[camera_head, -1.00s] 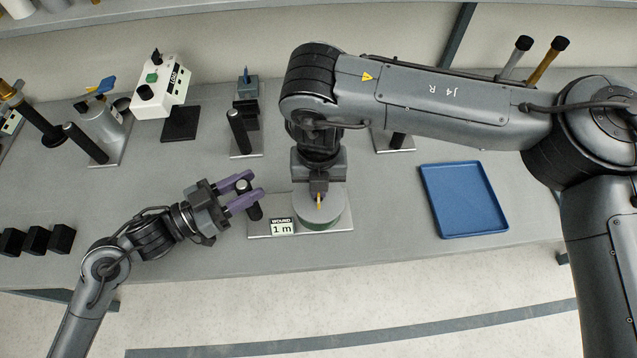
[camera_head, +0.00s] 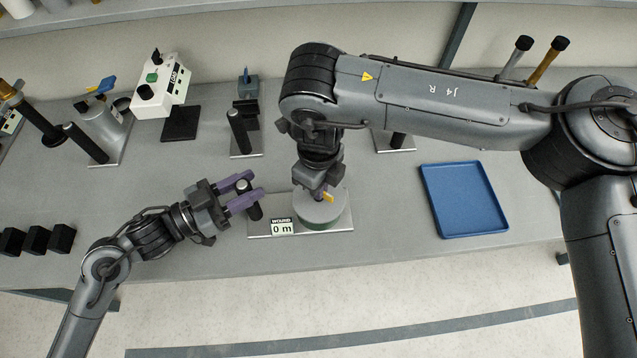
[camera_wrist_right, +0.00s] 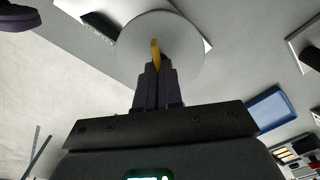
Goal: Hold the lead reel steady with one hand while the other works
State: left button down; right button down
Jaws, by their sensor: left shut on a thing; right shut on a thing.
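The lead reel (camera_head: 335,213) is a round grey-topped drum with a green side, on a grey base plate (camera_head: 342,233). A yellow handle stands on its top. My right gripper (camera_head: 326,196) comes down from above and is shut on the yellow handle (camera_wrist_right: 155,50), as the right wrist view shows over the pale reel disc (camera_wrist_right: 185,45). A label on the plate (camera_head: 283,227) reads "WOUND 0 m".
An empty blue tray (camera_head: 463,200) lies to the right. Dark posts on plates (camera_head: 239,130) and a white box with a green button (camera_head: 158,86) stand behind. Black blocks (camera_head: 36,240) sit at the left front edge. My right arm spans above the bench.

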jog(key=n, duration=0.4)
jog(key=shift+n, duration=1.8)
jog(key=shift+d, duration=0.1)
jog(key=c, duration=1.3)
grip_release()
jog(key=shift+r, duration=0.1)
notch_tip(320, 180, up, 12)
jog(key=shift+f, duration=0.1)
